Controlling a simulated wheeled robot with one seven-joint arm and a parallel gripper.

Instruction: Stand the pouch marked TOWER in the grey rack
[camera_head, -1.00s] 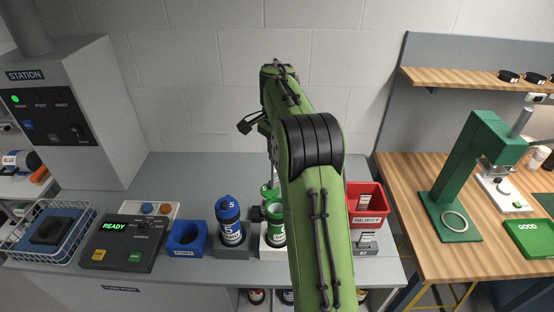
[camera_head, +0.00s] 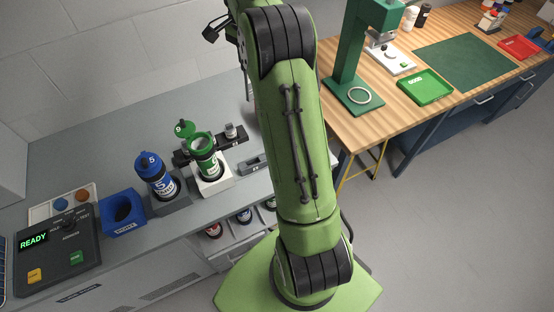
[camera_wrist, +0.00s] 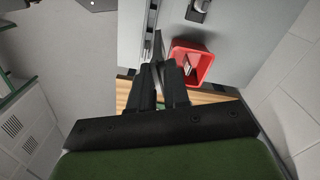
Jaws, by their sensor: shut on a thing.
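My gripper (camera_wrist: 160,85) shows in the wrist view, its black fingers shut on a thin grey thing (camera_wrist: 158,46) seen nearly edge-on. It may be the pouch; no TOWER mark can be read. In the head view my arm hides the gripper. A grey holder (camera_head: 252,164) sits on the bench just left of my arm, perhaps the grey rack. A darker grey bar (camera_head: 236,138) behind it bears a small pale-topped item (camera_head: 231,130). The wrist view shows a small dark holder with a pale piece (camera_wrist: 198,10) at its top edge.
The red bin (camera_wrist: 204,70) with a pale item inside is right of my fingers in the wrist view. A green open tube (camera_head: 207,163), blue bottle (camera_head: 157,177), blue cup (camera_head: 121,214) and control panel (camera_head: 60,250) line the bench. A green tray (camera_head: 425,87) lies on the wooden table.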

